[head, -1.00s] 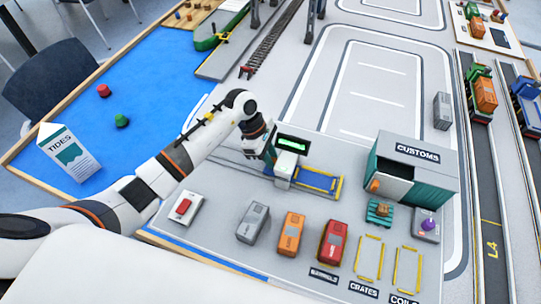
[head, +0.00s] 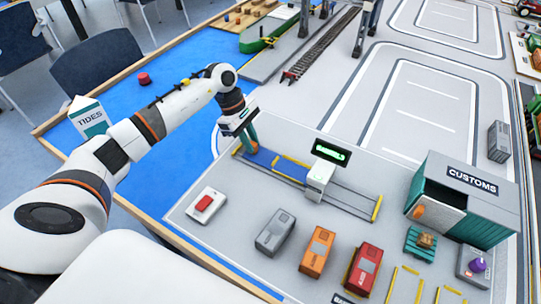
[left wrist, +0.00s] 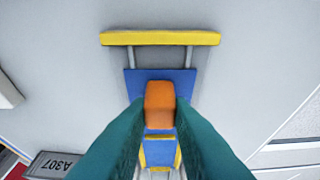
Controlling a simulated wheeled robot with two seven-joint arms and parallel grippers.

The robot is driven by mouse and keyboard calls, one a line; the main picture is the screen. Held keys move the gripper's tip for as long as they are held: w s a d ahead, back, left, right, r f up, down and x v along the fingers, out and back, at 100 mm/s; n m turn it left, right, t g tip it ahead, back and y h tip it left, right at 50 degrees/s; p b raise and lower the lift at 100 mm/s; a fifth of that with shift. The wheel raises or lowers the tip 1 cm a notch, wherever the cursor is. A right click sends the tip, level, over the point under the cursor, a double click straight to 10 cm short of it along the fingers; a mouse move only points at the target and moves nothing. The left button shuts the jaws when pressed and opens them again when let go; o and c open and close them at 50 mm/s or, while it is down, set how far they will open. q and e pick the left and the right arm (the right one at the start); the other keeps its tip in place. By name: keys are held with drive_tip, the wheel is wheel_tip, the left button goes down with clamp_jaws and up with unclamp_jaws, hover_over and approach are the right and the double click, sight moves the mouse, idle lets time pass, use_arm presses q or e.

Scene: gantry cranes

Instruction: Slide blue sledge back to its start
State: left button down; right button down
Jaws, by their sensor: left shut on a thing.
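The blue sledge (head: 290,170) lies on its rail track, left of the white scanner post with a green display (head: 321,178). It has a blue plate with an orange handle (left wrist: 160,103) and a blue bed with yellow edge strips. My left gripper (head: 250,138) is shut on the orange handle, its teal fingers on either side of it. The handle is hidden by the fingers in the head view. In the left wrist view a yellow end bar (left wrist: 160,38) stands ahead of the plate, with a short stretch of bare rail between them. My right gripper is not in view.
The track right of the post is empty up to its yellow end bar (head: 377,208). The customs shed (head: 464,198) stands to the right. Blue water surface lies left.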

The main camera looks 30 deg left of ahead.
use_arm(q)
drive_tip(key=shift+a, duration=0.9)
drive_tip(key=shift+a+r, duration=0.1)
drive_tip(key=shift+a, duration=0.05)
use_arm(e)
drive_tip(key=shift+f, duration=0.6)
use_arm(q)
drive_tip(key=c, duration=1.3)
unclamp_jaws()
drive_tip(key=shift+a, duration=0.15)
drive_tip(key=shift+b, duration=0.3)
drive_tip(key=b+v, duration=0.1)
drive_tip(key=v, duration=1.1)
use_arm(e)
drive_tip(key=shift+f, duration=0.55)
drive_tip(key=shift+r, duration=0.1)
